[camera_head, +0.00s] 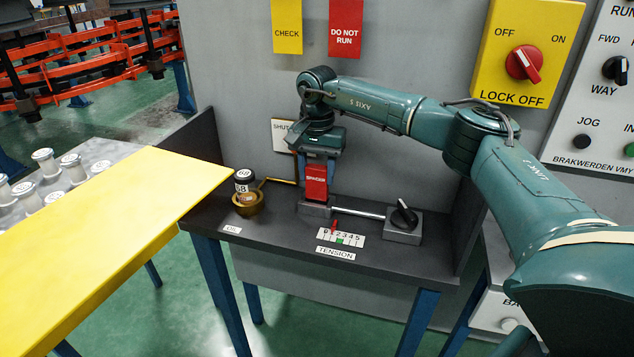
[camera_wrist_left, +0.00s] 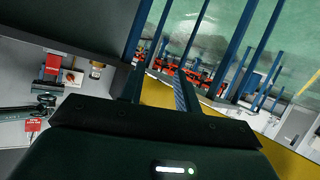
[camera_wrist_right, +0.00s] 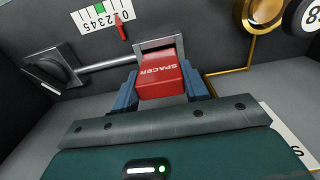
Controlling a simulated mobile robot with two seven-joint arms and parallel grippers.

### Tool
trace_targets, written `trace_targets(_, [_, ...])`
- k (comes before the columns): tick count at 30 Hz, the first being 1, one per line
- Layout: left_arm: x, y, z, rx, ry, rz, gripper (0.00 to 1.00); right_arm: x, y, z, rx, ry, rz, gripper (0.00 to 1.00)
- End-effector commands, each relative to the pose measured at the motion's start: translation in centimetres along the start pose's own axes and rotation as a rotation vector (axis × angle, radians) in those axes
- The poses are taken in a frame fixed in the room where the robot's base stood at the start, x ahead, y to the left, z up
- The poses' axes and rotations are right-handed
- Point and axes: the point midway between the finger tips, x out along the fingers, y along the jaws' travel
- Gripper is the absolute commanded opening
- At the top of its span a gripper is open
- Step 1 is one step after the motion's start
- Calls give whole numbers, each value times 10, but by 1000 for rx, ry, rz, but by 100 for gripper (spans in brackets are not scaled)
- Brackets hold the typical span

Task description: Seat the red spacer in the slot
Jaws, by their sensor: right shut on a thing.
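The red spacer (camera_head: 316,182) is upright between the fingers of my right gripper (camera_head: 317,170), which is shut on it. In the right wrist view the spacer (camera_wrist_right: 160,82) shows its label between the blue fingers of my right gripper (camera_wrist_right: 158,92). Its lower end is at the mouth of the slot in a grey block (camera_head: 313,210); the slot's rim (camera_wrist_right: 142,50) shows around it. How deep it sits is hidden. My left gripper (camera_wrist_left: 157,88) is open and empty in the left wrist view, and out of the head view.
A rod joins the block to a black knob (camera_head: 404,215) on a grey base. A tension scale (camera_head: 341,237) lies in front. A brass oil cup (camera_head: 248,204) and black-and-white bottle (camera_head: 243,180) stand left. A yellow panel (camera_head: 120,235) borders the bench's left.

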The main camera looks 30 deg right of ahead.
Motion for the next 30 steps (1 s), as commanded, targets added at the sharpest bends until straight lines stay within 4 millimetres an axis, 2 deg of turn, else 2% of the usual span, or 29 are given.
trace_targets(6, [0, 0, 1, -2, -5, 0, 33, 29, 0, 1, 0, -1, 3, 21])
trace_targets(17, [0, 0, 4, -2, -7, 0, 33, 35, 0, 1, 0, -1, 1, 21])
trace_targets(18, [0, 0, 4, -2, -6, 0, 33, 36, 0, 1, 0, -1, 1, 46])
trace_targets(26, [-1, 1, 0, -2, 2, 0, 33, 35, 0, 1, 0, -1, 1, 67])
trace_targets(30, [-1, 1, -1, -2, 4, 0, 33, 35, 0, 1, 0, -1, 1, 67])
